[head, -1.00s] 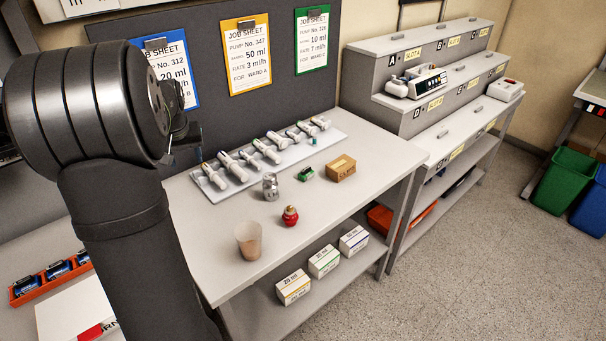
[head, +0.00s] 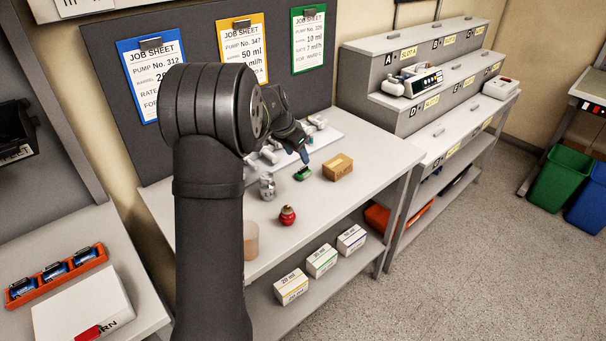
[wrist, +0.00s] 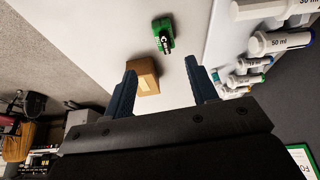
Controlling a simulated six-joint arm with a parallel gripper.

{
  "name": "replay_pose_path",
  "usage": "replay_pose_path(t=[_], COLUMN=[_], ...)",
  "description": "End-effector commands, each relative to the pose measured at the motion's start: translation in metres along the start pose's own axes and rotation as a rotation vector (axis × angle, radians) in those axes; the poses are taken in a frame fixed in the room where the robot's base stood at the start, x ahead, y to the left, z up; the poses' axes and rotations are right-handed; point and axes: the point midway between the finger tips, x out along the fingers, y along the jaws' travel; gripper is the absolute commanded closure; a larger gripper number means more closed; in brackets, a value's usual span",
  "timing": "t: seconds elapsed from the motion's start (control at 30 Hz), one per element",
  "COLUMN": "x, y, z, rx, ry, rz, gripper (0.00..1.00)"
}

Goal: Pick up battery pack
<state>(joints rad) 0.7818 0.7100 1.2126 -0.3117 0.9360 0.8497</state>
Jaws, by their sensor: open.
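Several blue packs that look like battery packs (head: 55,271) sit in a row in an orange tray at the left in the head view. A small green and black object (head: 302,173) lies on the white table; I cannot tell for certain what it is. My gripper (head: 303,156) is over the table, close to that green object in the head view. In the wrist view my gripper (wrist: 160,70) has its two blue fingers spread with nothing held. The green object (wrist: 163,36) lies beyond the fingertips there. The blue packs do not show in the wrist view.
A cardboard box (head: 338,167) stands right of the green object. A metal can (head: 267,186), a red round item (head: 287,215) and a cup (head: 251,240) partly hidden by my arm stand nearby. Syringes (wrist: 281,42) lie along the back. The table's front right is clear.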

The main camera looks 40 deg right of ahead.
Motion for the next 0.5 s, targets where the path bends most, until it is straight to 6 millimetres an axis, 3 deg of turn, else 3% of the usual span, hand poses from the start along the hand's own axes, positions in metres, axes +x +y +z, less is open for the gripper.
replay_pose_path(t=[0.13, 0.5], x=[0.029, 0.06], y=[0.0, -0.004], z=[0.0, 0.0], rx=[0.0, -0.001], ry=[-0.002, -0.002], rz=[0.001, 0.001], gripper=[0.47, 0.47])
